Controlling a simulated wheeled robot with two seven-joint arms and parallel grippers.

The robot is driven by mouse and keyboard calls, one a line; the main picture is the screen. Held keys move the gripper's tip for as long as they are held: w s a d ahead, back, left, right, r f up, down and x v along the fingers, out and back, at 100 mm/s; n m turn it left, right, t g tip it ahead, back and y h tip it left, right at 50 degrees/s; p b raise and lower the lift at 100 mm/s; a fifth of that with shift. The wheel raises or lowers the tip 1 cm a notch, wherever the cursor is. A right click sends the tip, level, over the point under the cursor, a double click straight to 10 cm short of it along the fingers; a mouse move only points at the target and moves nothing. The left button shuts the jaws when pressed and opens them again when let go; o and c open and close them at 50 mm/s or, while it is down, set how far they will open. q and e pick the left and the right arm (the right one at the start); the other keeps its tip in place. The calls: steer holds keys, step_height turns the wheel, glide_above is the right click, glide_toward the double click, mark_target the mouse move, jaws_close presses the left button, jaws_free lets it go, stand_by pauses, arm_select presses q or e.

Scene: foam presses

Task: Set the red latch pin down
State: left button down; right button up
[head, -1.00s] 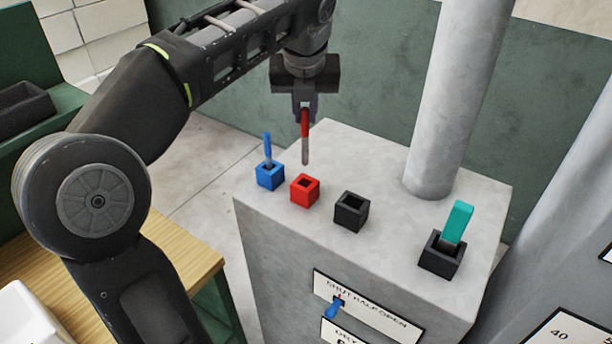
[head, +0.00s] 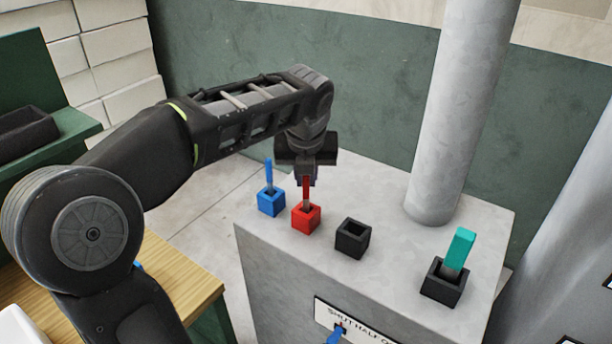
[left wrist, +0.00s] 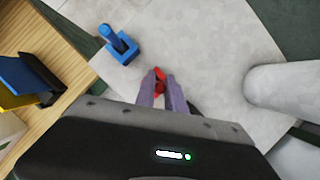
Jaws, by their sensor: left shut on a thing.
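The red latch pin (head: 306,188) is upright, with its grey lower end inside the red square socket (head: 306,219) on top of the grey press. My left gripper (head: 307,178) is shut on the pin's red upper part, directly above the socket. In the left wrist view the gripper's fingers (left wrist: 161,88) close around the red pin (left wrist: 160,74), and the fingers hide most of the socket. How deep the pin sits in the socket I cannot tell. My right gripper is not in view.
A blue socket (head: 271,204) with a blue pin stands close left of the red one. An empty black socket (head: 352,240) is to the right. A black socket (head: 443,284) with a teal pin stands near a thick grey column (head: 452,120).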

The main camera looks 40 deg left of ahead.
arm_select(q)
steer(key=shift+f, duration=0.15)
steer(key=c, duration=1.4)
jaws_free()
steer(key=shift+s+r, duration=0.1)
steer(key=shift+r, duration=0.5)
steer(key=v, duration=1.1)
steer(key=shift+s+d, duration=0.1)
